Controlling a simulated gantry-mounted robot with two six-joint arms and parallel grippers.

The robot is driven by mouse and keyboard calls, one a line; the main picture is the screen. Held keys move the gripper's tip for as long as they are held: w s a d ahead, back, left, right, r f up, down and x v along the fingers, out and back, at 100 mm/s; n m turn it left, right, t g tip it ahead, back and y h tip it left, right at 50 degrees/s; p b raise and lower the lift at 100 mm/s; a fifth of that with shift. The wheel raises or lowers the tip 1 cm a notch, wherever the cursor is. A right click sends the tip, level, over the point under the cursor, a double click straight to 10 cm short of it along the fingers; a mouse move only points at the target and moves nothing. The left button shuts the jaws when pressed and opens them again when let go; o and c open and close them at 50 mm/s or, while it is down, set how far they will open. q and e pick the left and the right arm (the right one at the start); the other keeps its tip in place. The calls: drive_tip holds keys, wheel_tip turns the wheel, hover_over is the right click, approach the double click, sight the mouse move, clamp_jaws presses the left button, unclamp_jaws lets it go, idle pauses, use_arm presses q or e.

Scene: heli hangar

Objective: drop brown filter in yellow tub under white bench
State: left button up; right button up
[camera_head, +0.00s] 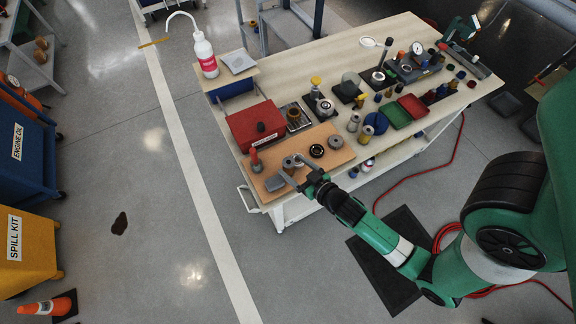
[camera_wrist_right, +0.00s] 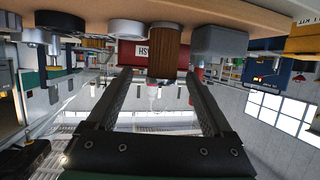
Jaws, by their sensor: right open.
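The brown filter (camera_head: 289,164) is a short upright cylinder with a grey top, standing on the tan mat (camera_head: 345,157) at the near left end of the white bench (camera_head: 310,84). In the right wrist view the filter (camera_wrist_right: 165,55) shows its brown side, at and beyond the fingertips and nearer the right finger. My right gripper (camera_head: 300,176) is beside the filter, low over the mat's near edge. In the wrist view the right gripper (camera_wrist_right: 158,76) is open, with nothing clamped. I cannot make out a yellow tub under the bench. My left gripper is out of view.
A grey block (camera_head: 274,183) and a black ring (camera_head: 317,151) flank the filter closely. A red box (camera_head: 256,124) stands behind. Many parts crowd the bench top. A yellow spill kit bin (camera_head: 28,248) stands far left. The floor between is mostly clear.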

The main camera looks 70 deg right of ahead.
drive_tip(key=b+x, duration=0.1)
drive_tip(key=x, duration=0.5)
drive_tip(key=shift+w+a+r, duration=0.1)
drive_tip(key=shift+r, duration=0.1)
clamp_jaws()
